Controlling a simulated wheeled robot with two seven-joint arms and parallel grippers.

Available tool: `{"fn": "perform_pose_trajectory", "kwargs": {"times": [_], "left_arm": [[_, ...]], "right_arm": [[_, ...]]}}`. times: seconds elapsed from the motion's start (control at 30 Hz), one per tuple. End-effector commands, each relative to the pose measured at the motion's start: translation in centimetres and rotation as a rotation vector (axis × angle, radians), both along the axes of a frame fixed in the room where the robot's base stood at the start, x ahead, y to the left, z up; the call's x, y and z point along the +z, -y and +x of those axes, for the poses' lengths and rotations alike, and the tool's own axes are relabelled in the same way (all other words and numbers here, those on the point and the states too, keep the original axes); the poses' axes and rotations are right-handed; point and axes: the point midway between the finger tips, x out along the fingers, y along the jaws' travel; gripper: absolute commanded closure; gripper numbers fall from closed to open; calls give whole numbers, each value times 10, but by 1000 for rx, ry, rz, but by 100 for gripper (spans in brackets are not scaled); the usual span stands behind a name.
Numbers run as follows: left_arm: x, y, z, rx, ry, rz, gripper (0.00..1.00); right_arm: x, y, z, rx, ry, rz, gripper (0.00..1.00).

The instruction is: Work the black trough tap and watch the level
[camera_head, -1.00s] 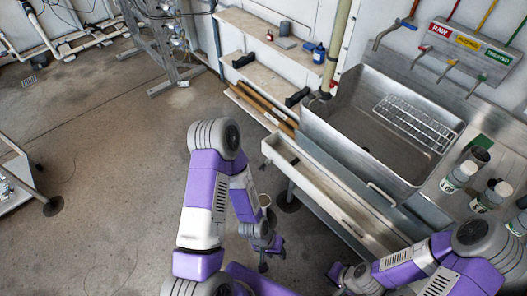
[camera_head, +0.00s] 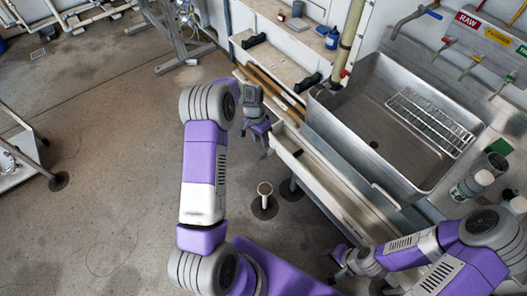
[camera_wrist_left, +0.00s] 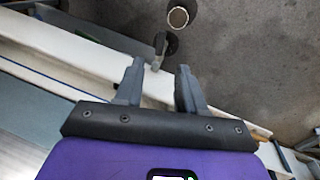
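The long pale trough (camera_head: 330,190) runs along the front of the steel sink. My left gripper (camera_head: 266,147) is at the trough's far left end, fingers pointing down. In the left wrist view, its two fingers (camera_wrist_left: 160,68) are apart with nothing between them, over the trough's white edge (camera_wrist_left: 90,50). Just beyond the fingertips is a small dark fitting with a grey lever (camera_wrist_left: 167,43); it looks like the black tap, apart from the fingers. I cannot make the tap out in the head view. My right gripper (camera_head: 338,265) is low beside the trough's near end; its finger opening is unclear.
A white upright pipe (camera_head: 265,188) stands on the floor beside the trough, and also shows in the left wrist view (camera_wrist_left: 178,17). The steel sink (camera_head: 365,150) holds a wire rack (camera_head: 430,122). Bottles (camera_head: 470,188) stand at right.

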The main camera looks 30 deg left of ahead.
Motion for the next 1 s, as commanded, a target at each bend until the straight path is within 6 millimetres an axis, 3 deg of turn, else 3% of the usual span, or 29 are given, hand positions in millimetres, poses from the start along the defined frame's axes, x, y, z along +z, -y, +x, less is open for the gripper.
{"fn": "perform_pose_trajectory", "kwargs": {"times": [0.4,0.83,1.0], "left_arm": [[-61,11,-3,-1,-3,-1,61],[-71,14,-3,0,-1,-1,61],[-71,14,-3,0,-1,-1,85]], "right_arm": [[-18,0,0,0,0,0,64],[-20,0,0,0,0,0,64],[-20,0,0,0,0,0,64]]}}
